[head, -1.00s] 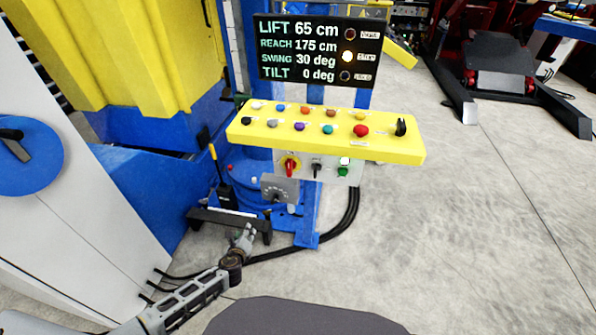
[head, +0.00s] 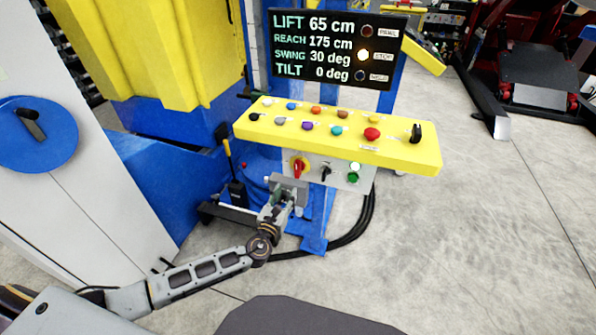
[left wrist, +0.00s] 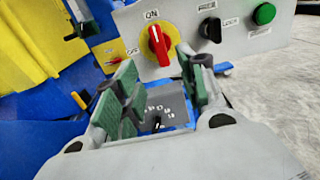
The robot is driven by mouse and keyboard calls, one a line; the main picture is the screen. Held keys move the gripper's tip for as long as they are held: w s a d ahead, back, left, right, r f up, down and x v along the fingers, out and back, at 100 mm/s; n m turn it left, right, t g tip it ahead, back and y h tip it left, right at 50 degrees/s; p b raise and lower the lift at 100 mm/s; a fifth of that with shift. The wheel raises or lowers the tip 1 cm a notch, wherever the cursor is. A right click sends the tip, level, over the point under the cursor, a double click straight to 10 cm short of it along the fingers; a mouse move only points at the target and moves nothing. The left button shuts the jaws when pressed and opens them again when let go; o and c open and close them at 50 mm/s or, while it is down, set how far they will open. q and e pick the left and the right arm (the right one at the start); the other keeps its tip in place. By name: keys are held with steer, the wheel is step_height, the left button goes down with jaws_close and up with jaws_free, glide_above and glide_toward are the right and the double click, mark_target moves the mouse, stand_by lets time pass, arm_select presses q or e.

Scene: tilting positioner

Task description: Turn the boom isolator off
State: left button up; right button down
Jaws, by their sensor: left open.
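The boom isolator is a red rotary handle on a yellow plate (head: 298,168), on the grey panel below the yellow console. In the left wrist view the red handle (left wrist: 158,45) stands near upright, by the "ON" label; a second label lies to its left. My left gripper (head: 287,193) is below the isolator in the head view, in front of the small grey dial box. In the left wrist view the two green-padded fingers (left wrist: 163,75) are apart with nothing between them, short of the handle. My right gripper is out of view.
The yellow button console (head: 400,150) overhangs above. A grey dial box (left wrist: 165,108) is below. The display (head: 338,48) reads LIFT 65, REACH 175, SWING 30, TILT 0.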

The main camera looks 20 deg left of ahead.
arm_select(q)
steer(key=shift+w, duration=0.2)
glide_toward(296, 172)
steer(key=w, duration=0.5)
steer(key=shift+w+d+b, duration=0.2)
steer(key=shift+w+b, duration=0.1)
steer(key=shift+w, duration=0.05)
steer(key=shift+w+b, duration=0.35)
steer(key=shift+w, duration=2.35)
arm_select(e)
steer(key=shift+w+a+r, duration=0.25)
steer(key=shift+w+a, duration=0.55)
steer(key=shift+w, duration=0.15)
arm_select(q)
steer(key=c, duration=0.8)
jaws_close()
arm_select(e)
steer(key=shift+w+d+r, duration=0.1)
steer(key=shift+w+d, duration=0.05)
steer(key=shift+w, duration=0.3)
